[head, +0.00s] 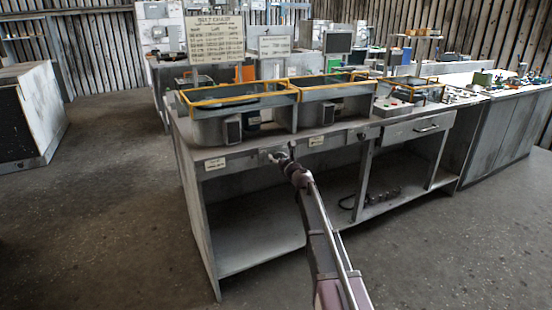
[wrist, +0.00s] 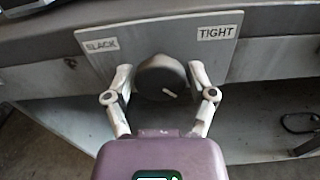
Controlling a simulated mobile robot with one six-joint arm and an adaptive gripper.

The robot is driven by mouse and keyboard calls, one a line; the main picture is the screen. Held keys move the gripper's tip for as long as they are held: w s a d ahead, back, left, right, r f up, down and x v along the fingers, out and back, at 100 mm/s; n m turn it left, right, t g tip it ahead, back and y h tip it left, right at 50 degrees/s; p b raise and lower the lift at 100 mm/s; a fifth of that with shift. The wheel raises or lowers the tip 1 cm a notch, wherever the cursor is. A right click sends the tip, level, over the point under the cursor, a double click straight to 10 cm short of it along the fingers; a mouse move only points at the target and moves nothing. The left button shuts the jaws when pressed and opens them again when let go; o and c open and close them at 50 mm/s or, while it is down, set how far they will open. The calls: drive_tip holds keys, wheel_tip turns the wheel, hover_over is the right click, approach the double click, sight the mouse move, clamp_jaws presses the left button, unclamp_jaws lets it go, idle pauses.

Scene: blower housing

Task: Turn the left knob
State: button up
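The left knob (wrist: 160,76) is dark and round, on a grey plate (wrist: 110,42) marked SLACK at left and TIGHT at right in the wrist view. A short white mark on its face points to the lower right. My gripper (wrist: 160,72) is open, with one finger on each side of the knob. The right finger is close to the knob's edge; I cannot tell whether either finger touches it. In the head view my gripper (head: 282,153) is at the bench's front edge and largely hides the knob.
The grey bench (head: 195,210) carries two yellow-rimmed housings (head: 240,94) on top. Another dark knob (head: 361,136) is farther right on its front, beside a drawer (head: 418,128). Dark cables (head: 372,197) lie on the lower shelf. The floor in front is clear.

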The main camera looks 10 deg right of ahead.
drive_tip(key=c, duration=0.5)
drive_tip(key=shift+a, duration=0.3)
drive_tip(key=shift+d, duration=0.15)
